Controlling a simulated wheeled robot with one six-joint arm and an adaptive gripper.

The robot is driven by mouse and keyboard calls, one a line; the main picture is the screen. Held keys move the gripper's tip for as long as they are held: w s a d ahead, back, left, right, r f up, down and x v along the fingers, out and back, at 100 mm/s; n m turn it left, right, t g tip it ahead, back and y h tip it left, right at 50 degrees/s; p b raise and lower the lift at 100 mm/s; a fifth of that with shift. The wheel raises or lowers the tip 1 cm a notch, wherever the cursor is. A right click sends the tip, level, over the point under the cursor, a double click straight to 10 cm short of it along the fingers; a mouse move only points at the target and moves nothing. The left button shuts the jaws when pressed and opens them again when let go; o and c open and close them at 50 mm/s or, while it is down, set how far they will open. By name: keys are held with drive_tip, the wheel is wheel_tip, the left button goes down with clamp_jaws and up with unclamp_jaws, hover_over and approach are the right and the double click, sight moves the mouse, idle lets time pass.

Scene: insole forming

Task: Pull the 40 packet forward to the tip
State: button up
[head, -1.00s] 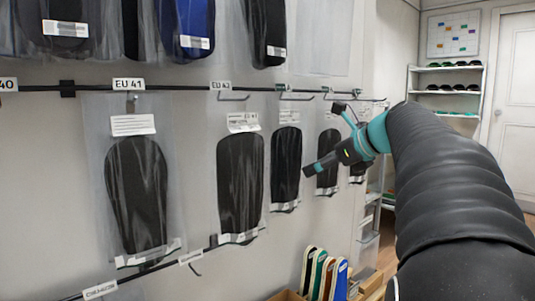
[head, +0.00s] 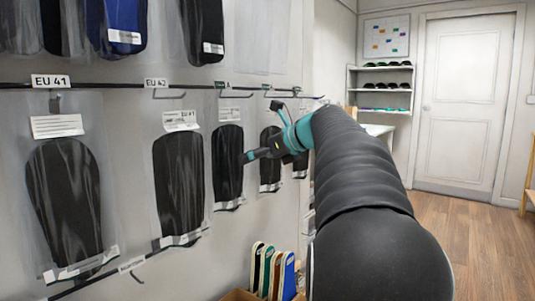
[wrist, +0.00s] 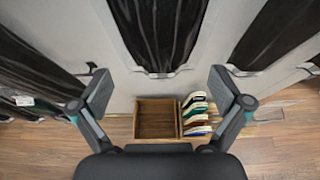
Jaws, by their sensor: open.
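No label reading 40 and no packet marked 40 can be made out in either view. In the head view, clear packets with black insoles hang on wall hooks: a large one (head: 66,195) under the EU 41 label (head: 50,81), another (head: 179,185) under the EU 42 label (head: 156,84), and smaller ones further right. My gripper (head: 250,156) is at the packets' height, in front of those right of EU 42. In the wrist view my gripper (wrist: 157,95) is open and empty, its fingers wide apart. A black insole packet (wrist: 160,35) hangs beyond the fingers; its number is not visible.
An upper row of packets (head: 115,28) hangs above the rail. Below are a wooden box (wrist: 155,120) and a row of coloured insoles (wrist: 197,115). A shelf (head: 380,86) and a white door (head: 465,100) stand at the back right, with free wooden floor (head: 465,235) before them.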

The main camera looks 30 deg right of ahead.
sight(234, 167)
drive_tip(key=x, duration=0.8)
drive_tip(key=shift+w+a+f, duration=0.1)
drive_tip(key=shift+w+f, duration=0.05)
drive_tip(key=shift+w, duration=0.15)
drive_tip(key=c, duration=1.1)
